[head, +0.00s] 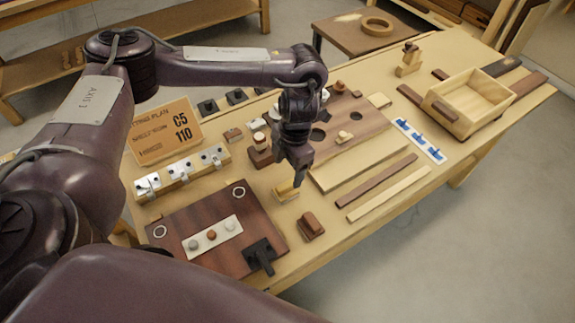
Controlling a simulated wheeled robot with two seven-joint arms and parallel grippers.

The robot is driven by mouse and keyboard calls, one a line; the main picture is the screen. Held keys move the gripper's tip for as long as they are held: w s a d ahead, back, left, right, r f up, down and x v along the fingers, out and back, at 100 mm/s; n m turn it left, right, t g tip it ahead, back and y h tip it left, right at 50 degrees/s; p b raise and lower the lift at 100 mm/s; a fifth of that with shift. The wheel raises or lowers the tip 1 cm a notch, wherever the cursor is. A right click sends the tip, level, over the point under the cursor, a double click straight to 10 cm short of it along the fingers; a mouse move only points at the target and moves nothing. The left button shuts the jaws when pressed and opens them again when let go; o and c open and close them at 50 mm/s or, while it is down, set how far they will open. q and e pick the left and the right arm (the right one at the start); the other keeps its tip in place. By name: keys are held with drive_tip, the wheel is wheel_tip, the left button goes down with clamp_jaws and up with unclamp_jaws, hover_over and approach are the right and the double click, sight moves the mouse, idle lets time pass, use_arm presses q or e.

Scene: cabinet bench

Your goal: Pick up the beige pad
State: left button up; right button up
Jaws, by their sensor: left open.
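My left gripper (297,172) points down over the bench, open, with its fingertips close above and slightly right of a small beige-yellow block (285,191) lying on the bench top. I cannot tell whether the fingers touch the block. Another flat beige pad (379,100) lies at the far right corner of the brown board with round holes. I cannot tell for sure which of the two is the beige pad. My right gripper is not in view.
A dark red-brown panel (185,255) and a brown wooden block (310,226) lie nearer me. The brown holed board (360,118) is behind the gripper to the right. Long strips (376,180), a blue-marked strip (419,141) and an open wooden box (470,103) lie farther right.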

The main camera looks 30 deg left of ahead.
sight(286, 185)
use_arm(q)
drive_tip(key=shift+w+a+f, duration=0.1)
drive_tip(key=shift+f, duration=0.2)
drive_tip(key=shift+s+f, duration=0.25)
drive_tip(key=shift+f, duration=0.05)
drive_tip(key=shift+s+d+f+b, duration=0.15)
drive_tip(key=shift+s+f, duration=0.15)
drive_tip(key=shift+f, duration=0.25)
drive_tip(key=shift+s+d+f+b, duration=0.15)
drive_tip(key=shift+s+f, duration=0.15)
drive_tip(key=shift+f, duration=0.2)
wheel_tip(286, 185, down, 4)
drive_tip(key=shift+s+a+r+b, duration=0.1)
drive_tip(key=shift+a+b, duration=0.05)
drive_tip(key=shift+b, duration=0.2)
drive_tip(key=shift+c, duration=1.3)
drive_tip(key=c, duration=0.7)
drive_tip(key=shift+c, duration=0.5)
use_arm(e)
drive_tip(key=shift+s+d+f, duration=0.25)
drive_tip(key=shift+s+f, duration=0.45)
